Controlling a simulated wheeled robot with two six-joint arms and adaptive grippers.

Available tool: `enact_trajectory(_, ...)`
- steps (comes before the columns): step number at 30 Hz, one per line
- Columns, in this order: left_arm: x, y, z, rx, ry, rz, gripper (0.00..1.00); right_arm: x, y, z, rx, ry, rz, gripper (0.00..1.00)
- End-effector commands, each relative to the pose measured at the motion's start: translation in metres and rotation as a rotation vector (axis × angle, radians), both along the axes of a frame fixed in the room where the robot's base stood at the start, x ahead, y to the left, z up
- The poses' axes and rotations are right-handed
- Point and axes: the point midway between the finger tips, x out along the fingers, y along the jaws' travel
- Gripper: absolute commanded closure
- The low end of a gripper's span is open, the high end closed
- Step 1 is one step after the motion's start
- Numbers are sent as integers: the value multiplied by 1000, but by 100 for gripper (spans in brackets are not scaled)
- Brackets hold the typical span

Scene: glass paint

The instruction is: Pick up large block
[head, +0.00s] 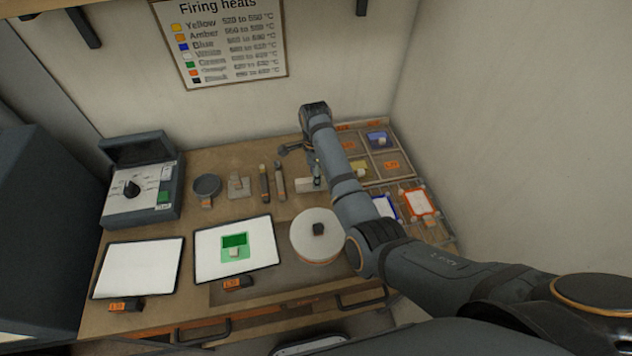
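Several small items stand in a row along the back of the wooden table. A pale block with an orange tag (238,188) is left of two upright dark sticks (264,183). Another pale block (305,185) lies right of the sticks, partly hidden by my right arm. I cannot tell for certain which one is the large block. A small dark cube (319,229) sits on a round pale turntable (304,243). My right gripper (294,151) is above the back of the table, behind the sticks; its fingers are small and partly hidden by the arm. My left gripper is out of view.
A grey control box (125,187) and a dark bowl (207,185) stand at left. Two pale panels lie in front; one (205,257) carries a green piece (235,240). A compartment tray (378,181) and framed tiles (418,201) are at right, partly behind my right arm.

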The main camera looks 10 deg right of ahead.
Motion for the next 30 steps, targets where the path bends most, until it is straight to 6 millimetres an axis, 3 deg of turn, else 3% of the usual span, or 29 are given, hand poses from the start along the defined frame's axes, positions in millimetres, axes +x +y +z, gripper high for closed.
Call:
enact_trajectory(3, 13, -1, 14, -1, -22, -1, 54, 1, 1, -17, -2, 6, 0, 53)
enact_trajectory(7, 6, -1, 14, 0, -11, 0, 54, 2, 1, -38, -2, 4, -1, 53)
enact_trajectory(15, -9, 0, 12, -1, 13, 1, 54, 2, 1, -44, -1, 2, -1, 53)
enact_trajectory(26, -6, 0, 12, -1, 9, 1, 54, 2, 1, -44, 0, 2, -1, 100)
enact_trajectory(30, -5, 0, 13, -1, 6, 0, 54, 2, 1, -44, 0, 1, -1, 100)
